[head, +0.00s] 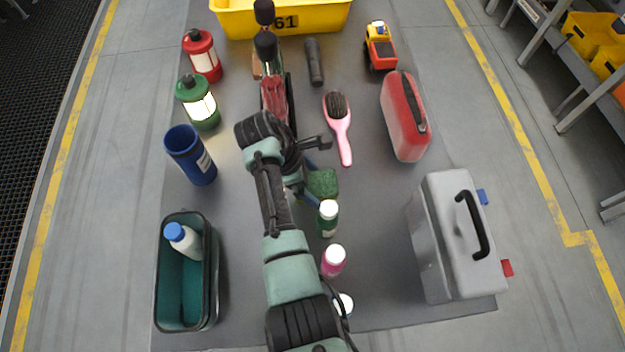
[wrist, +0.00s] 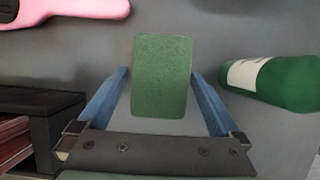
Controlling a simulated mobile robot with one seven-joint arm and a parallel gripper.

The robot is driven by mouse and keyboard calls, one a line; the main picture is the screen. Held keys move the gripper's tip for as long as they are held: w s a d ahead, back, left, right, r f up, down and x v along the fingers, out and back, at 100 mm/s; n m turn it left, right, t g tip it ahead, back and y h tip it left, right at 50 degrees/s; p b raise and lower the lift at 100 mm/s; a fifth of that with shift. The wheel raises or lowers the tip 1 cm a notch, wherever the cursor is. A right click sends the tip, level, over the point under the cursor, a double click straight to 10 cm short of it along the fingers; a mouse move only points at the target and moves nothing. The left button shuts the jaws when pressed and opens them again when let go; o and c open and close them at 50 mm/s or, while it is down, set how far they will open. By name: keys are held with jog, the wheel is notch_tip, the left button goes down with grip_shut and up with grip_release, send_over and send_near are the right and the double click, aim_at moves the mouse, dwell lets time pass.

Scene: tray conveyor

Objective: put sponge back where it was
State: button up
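The green sponge (wrist: 161,75) is between the two blue fingers of my gripper (wrist: 160,85) in the wrist view. A narrow gap shows on each side of it, so the fingers look open around it; I cannot tell its height above the grey surface. In the head view the sponge (head: 323,183) shows just right of my gripper (head: 305,188), partly hidden by my arm. The fingers are largely hidden there.
A pink hairbrush (head: 340,130) lies beyond the sponge, and a green bottle (head: 327,218) stands close on the near side. A pink bottle (head: 333,262) is nearer. A grey toolbox (head: 440,240) is to the right; clear surface lies between.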

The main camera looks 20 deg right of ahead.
jog(key=shift+r, duration=0.35)
jog(key=v, duration=1.1)
jog(key=shift+a+r, duration=0.25)
jog(key=shift+r, duration=0.1)
jog(key=shift+w, duration=0.1)
